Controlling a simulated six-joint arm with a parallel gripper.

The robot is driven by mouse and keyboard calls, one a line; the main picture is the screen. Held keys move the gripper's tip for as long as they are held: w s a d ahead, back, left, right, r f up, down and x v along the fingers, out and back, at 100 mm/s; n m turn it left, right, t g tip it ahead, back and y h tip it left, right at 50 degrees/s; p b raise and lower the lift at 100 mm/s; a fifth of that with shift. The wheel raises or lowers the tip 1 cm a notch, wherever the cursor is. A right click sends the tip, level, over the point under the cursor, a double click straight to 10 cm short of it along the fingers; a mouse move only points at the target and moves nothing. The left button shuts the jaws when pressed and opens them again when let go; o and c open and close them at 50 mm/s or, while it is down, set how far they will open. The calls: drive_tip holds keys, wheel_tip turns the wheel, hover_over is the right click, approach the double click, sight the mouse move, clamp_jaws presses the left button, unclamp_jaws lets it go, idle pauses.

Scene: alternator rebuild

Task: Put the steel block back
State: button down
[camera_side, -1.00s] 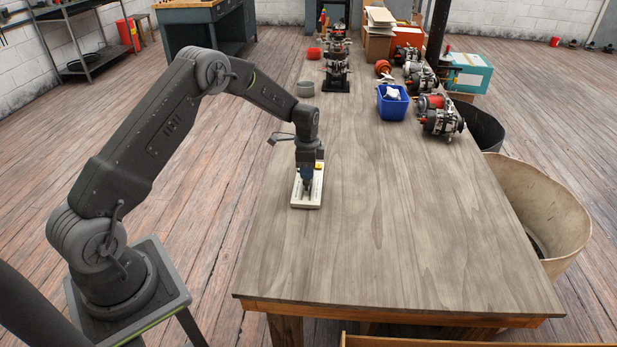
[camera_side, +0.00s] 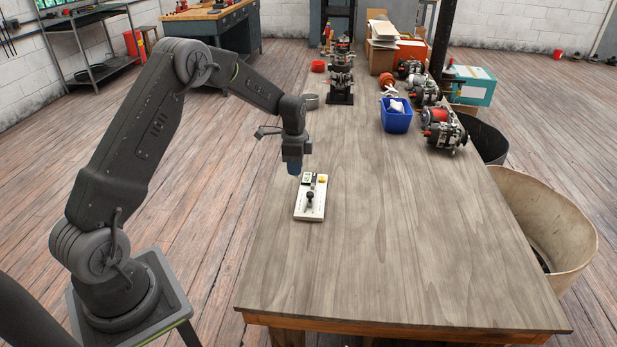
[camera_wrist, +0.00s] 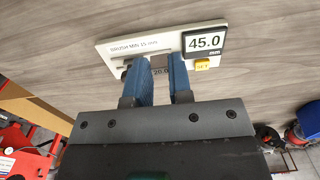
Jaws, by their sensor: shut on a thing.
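The steel block (camera_wrist: 160,66) is a small grey piece between the blue fingers of my gripper (camera_wrist: 162,72) in the wrist view. Its marking looks like 20.0. My gripper is shut on it; in the side view my gripper (camera_side: 294,172) hides the block. The white gauge plate (camera_side: 310,204) lies on the bench just in front of the fingers, with a black knob and a yellow button. In the wrist view the gauge plate (camera_wrist: 108,53) reads "brush min 15 mm", and its display (camera_wrist: 205,43) shows 45.0 mm.
The wooden bench (camera_side: 400,250) is clear around and in front of the gauge. A grey ring-shaped dish (camera_side: 311,101), a black stand with a part (camera_side: 341,85), a blue bin (camera_side: 396,116) and several alternators (camera_side: 441,130) are farther back.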

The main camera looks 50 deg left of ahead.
drive_tip(key=s+a+r, duration=0.4)
drive_tip(key=s+a, duration=0.1)
hover_over(348, 209)
wheel_tip(348, 209, down, 7)
drive_tip(key=shift+s+r, duration=0.1)
drive_tip(key=shift+s, duration=0.05)
drive_tip(key=shift+f, duration=2.05)
drive_tip(key=shift+f, duration=0.15)
drive_tip(key=c, duration=1)
unclamp_jaws()
drive_tip(key=shift+c, duration=0.2)
